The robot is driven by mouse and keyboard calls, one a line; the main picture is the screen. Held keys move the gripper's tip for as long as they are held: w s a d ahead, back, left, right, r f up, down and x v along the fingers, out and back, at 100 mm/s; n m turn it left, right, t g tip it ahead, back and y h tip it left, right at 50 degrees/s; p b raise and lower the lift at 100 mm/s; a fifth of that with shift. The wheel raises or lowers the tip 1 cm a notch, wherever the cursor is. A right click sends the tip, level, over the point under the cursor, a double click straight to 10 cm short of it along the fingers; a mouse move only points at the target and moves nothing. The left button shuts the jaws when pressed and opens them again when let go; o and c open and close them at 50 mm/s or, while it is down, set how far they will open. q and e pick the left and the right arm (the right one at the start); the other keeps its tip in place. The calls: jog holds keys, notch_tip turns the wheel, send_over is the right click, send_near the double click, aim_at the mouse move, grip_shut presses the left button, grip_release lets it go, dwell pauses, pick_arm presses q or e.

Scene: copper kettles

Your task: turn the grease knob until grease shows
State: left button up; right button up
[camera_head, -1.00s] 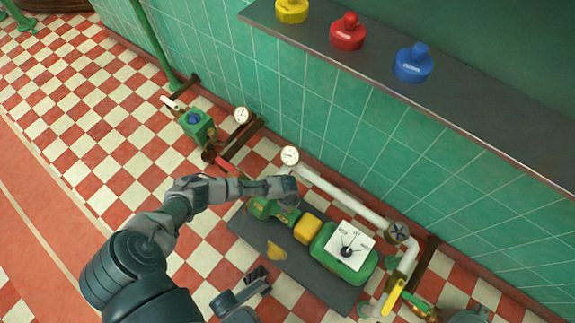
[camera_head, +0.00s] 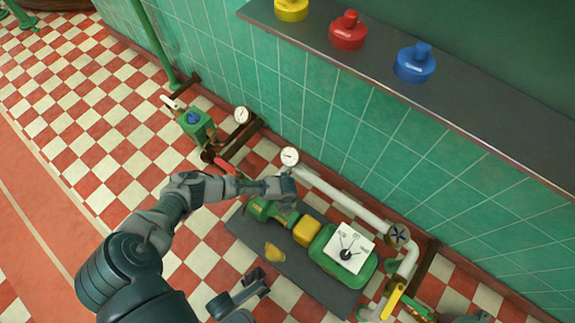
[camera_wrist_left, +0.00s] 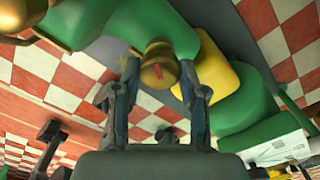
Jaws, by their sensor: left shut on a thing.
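The grease knob (camera_wrist_left: 158,72) is a round brass cap with a red mark, seen in the left wrist view on top of the green pump body (camera_wrist_left: 145,30). My left gripper (camera_wrist_left: 160,85) is shut on it, one finger on each side. In the head view my left gripper (camera_head: 284,188) reaches over the left end of the green pump (camera_head: 262,210) and hides the knob. I cannot make out any grease around it. My right gripper (camera_head: 250,287) is low in the head view, left of the dark base plate, and its opening is unclear.
A small yellow piece (camera_head: 274,252) lies on the dark plate (camera_head: 320,285). A white pipe (camera_head: 345,200) and gauge (camera_head: 290,156) run close behind, along the tiled wall.

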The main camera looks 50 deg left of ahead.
pick_arm(q)
jog(key=shift+a+m, duration=0.2)
jog(key=shift+m, duration=0.6)
jog(key=o, duration=1.1)
jog(key=shift+o, duration=0.2)
notch_tip(320, 180, up, 12)
jog(key=shift+w+f, duration=0.1)
jog(key=shift+f, duration=0.05)
